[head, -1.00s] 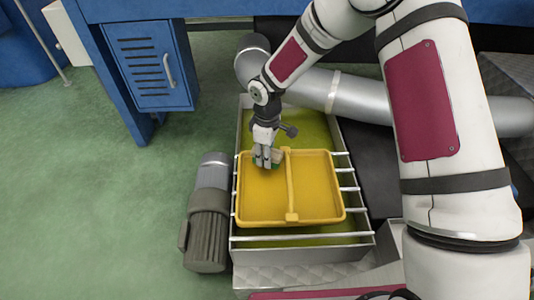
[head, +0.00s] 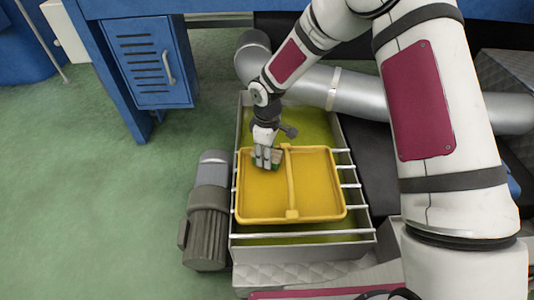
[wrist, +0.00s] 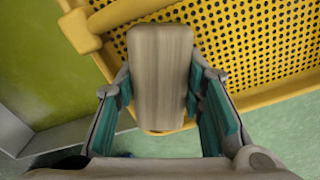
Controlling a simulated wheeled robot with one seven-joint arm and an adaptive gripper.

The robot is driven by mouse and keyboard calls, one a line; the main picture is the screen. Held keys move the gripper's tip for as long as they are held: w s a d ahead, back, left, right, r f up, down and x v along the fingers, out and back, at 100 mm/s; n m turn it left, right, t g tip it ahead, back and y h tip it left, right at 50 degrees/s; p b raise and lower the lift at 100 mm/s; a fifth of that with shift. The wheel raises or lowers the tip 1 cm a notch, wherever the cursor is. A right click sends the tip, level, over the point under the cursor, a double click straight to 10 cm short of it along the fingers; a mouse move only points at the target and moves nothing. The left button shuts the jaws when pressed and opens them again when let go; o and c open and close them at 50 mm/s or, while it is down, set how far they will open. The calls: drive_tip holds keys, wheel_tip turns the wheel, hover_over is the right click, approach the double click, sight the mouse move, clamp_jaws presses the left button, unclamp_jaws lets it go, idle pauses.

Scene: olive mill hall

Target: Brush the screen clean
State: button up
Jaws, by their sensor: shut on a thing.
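The screen (head: 315,185) is a yellow, rimmed, perforated tray with a raised bar across its middle. It rests on metal bars over an open metal trough. It also shows in the wrist view (wrist: 240,45), where its holes are clear. My gripper (head: 266,158) is over the left half of the screen, near its far edge. In the wrist view, its teal-padded fingers are shut on a brush with a pale wooden back (wrist: 162,75). The brush's underside is hidden, so I cannot tell whether it touches the mesh. No dirt can be made out on the visible mesh.
The metal trough (head: 305,255) holds a yellow-green surface. A grey motor (head: 207,215) stands left of it. A silver pipe (head: 305,85) crosses behind, and a blue cabinet (head: 150,65) stands at the back left. The green floor at left is clear.

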sight(267, 173)
drive_tip(key=shift+f, duration=0.25)
drive_tip(key=shift+s+r+b, duration=0.15)
drive_tip(key=shift+s+b, duration=0.2)
drive_tip(key=shift+s, duration=1.65)
drive_tip(key=shift+w+f+p, duration=0.2)
drive_tip(key=shift+w+p, duration=0.1)
drive_tip(key=shift+w, duration=0.75)
drive_tip(key=shift+w+f, duration=0.1)
drive_tip(key=shift+w, duration=0.75)
drive_tip(key=shift+c, duration=0.4)
drive_tip(key=shift+w, duration=0.1)
drive_tip(key=shift+c, duration=0.6)
drive_tip(key=shift+d, duration=0.1)
